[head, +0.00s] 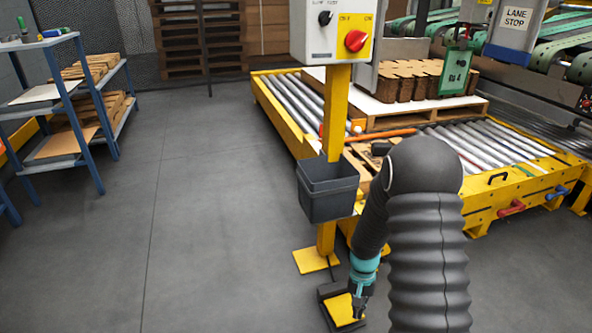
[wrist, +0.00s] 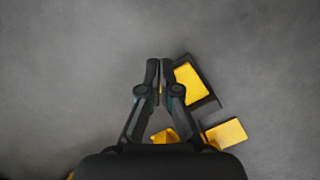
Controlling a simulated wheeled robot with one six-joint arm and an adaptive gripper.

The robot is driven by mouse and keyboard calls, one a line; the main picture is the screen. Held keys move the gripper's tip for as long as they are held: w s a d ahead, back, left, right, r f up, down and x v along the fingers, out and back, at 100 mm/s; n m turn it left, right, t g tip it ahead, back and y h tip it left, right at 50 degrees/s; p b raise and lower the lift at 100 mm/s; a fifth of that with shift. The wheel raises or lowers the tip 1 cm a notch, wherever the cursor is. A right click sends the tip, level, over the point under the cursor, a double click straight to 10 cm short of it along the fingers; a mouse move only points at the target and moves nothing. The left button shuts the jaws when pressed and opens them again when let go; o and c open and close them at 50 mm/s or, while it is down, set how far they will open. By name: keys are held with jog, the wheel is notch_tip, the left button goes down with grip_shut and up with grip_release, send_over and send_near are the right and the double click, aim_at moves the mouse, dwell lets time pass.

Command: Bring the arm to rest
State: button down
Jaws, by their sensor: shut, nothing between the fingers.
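My gripper (head: 360,306) hangs at the end of my dark arm, low over the floor at the foot of a yellow post. In the wrist view my gripper (wrist: 160,64) points at the floor with its two fingertips together and nothing between them. Just right of the fingertips in the wrist view is a black-framed yellow pedal (wrist: 184,86). The pedal also shows in the head view (head: 341,311), partly behind my gripper. I cannot tell the exact height of the fingers above it.
The yellow post (head: 337,110) carries a control box (head: 333,32) with a red knob and a dark grey bin (head: 328,190). A roller conveyor (head: 470,150) with a pallet of cardboard stands behind my arm. A blue shelf (head: 92,155) is at the left. The floor between is clear.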

jog(key=s+r+n+t+p, duration=0.1)
jog(key=s+r, duration=0.5)
jog(key=r, duration=0.7)
jog(key=s+a+r+n+t+p, duration=0.1)
jog(key=s+r+t, duration=0.3)
jog(key=r, duration=1)
jog(key=s+r+n+t+p, duration=0.1)
jog(key=s+r+t+p, duration=0.2)
jog(key=s+r, duration=0.7)
notch_tip(320, 180, up, 4)
jog(key=shift+a+r, duration=0.25)
jog(key=shift+a, duration=0.15)
dwell(1.1)
